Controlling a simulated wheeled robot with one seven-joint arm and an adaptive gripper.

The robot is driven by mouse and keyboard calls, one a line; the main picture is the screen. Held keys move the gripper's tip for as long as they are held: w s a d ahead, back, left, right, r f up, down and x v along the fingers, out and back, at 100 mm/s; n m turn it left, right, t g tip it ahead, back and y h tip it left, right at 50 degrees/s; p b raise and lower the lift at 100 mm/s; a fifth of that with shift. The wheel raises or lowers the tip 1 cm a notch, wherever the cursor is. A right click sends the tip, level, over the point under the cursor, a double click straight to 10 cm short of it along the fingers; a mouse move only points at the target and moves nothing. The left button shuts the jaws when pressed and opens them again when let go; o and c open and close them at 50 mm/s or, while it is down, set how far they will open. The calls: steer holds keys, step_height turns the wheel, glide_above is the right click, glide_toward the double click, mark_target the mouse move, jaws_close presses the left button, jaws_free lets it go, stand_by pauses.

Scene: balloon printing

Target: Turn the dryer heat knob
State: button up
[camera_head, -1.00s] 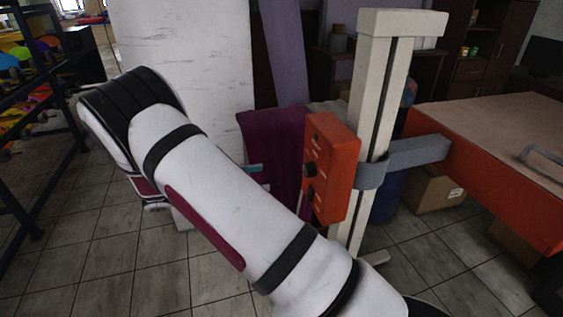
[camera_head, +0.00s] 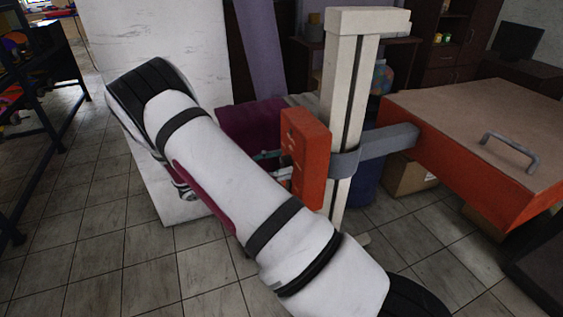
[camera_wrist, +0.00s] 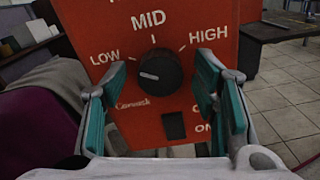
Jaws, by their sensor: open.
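The dryer's orange control box (camera_head: 305,158) is fixed to a pale upright post. In the wrist view its face shows a black round heat knob (camera_wrist: 160,72) with a white mark, under the labels LOW, MID and HIGH. The mark lies roughly level, tilted slightly, its ends toward left and right. My gripper (camera_wrist: 166,88) is open, with one teal-padded finger at each side of the knob. Whether the pads touch the knob cannot be told. A black switch (camera_wrist: 174,125) sits below the knob. In the head view my arm hides most of the gripper and the knob face.
The pale post (camera_head: 345,110) carries a grey bracket (camera_head: 388,143) joined to an orange press with a brown top (camera_head: 480,110) at right. A white panel (camera_head: 170,40) stands behind my arm. A dark rack (camera_head: 45,110) is at far left. Tiled floor is clear at lower left.

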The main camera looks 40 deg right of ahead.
steer(key=shift+s+d, duration=0.15)
steer(key=shift+d, duration=0.2)
steer(key=c, duration=1.2)
steer(key=shift+o, duration=0.2)
